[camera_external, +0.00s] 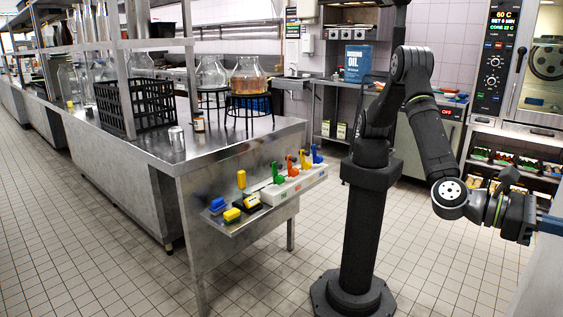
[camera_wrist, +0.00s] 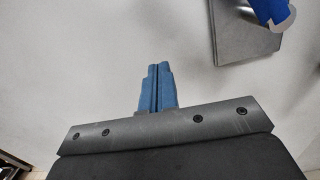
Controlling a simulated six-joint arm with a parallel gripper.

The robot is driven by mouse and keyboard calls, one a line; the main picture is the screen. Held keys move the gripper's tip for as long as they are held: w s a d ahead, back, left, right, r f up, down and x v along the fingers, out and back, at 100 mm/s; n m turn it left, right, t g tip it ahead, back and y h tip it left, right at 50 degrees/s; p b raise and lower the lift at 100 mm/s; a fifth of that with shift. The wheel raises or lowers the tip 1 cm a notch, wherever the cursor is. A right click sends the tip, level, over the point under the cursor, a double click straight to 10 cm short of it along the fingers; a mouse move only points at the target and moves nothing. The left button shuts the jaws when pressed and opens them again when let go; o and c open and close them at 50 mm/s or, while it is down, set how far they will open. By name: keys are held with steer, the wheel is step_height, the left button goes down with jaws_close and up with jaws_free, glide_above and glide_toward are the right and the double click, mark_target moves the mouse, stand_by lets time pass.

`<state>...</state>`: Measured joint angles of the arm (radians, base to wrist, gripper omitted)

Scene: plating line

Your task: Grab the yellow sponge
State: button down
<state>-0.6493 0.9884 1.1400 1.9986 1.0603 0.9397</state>
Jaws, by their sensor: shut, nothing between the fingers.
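A small yellow block (camera_external: 232,214), which looks like the yellow sponge, lies at the left end of the metal side shelf (camera_external: 262,213) in the external view. Another yellow piece (camera_external: 241,180) stands upright just behind it, and I cannot tell if it is a sponge too. My gripper (camera_external: 552,224) is at the far right edge of the external view, far from the shelf. Its blue fingers (camera_wrist: 158,86) are pressed together and empty in the wrist view. No sponge shows in the wrist view.
On the shelf, a blue block (camera_external: 217,204) lies beside the yellow one, and green, orange and blue-handled items (camera_external: 291,165) stand to the right. The steel table (camera_external: 215,140) carries a black crate (camera_external: 150,105) and glass flasks. A grey panel (camera_wrist: 243,30) shows in the wrist view.

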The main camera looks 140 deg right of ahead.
steer(key=c, duration=2.1)
jaws_free()
steer(key=o, duration=1.8)
